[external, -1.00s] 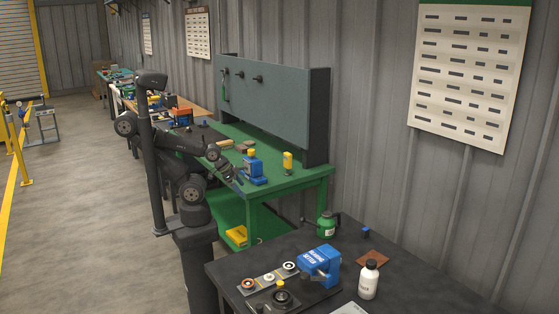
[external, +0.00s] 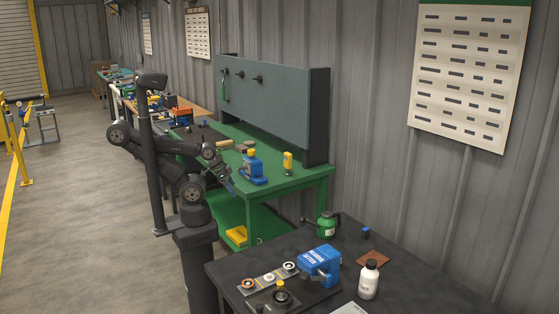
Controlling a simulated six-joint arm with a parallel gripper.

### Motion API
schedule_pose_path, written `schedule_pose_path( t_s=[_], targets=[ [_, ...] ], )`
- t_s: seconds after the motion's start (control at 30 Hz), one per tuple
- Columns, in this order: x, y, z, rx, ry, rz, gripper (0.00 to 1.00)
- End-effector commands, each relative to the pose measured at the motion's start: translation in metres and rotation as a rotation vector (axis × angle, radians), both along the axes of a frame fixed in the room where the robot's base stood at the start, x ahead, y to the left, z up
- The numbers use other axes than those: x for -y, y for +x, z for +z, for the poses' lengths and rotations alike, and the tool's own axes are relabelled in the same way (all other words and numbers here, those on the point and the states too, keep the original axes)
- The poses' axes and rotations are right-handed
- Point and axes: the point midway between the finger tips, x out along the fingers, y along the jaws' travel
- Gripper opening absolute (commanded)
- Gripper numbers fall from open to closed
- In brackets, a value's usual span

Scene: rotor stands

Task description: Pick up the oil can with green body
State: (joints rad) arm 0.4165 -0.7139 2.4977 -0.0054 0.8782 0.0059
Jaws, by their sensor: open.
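The oil can with green body (external: 326,226) stands upright on the dark table, near its back left edge. It has a pale label and a dark top with a dark spout or handle. My gripper (external: 231,187) points down and to the right beside the green workbench, left of the oil can and well apart from it. It is open and appears empty, though its fingers are small in this view.
The dark table (external: 424,283) also holds a blue bearing setter (external: 320,264), a white bottle (external: 368,280), a brown pad (external: 372,259) and a small blue block (external: 365,232). The green workbench (external: 288,184) with a blue vise-like tool (external: 252,171) stands behind my gripper.

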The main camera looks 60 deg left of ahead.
Motion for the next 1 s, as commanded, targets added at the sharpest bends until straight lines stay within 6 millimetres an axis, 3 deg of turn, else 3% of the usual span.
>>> schedule_pose_path(
  t_s=[0.57,0.77,1.0],
  targets=[
    [0.005,0.006,0.007,-0.002,0.002,-0.010,0.97],
    [0.034,0.040,0.041,-0.016,0.009,-0.066,0.97],
    [0.093,0.096,0.080,-0.032,0.019,-0.151,0.97]
  ],
)
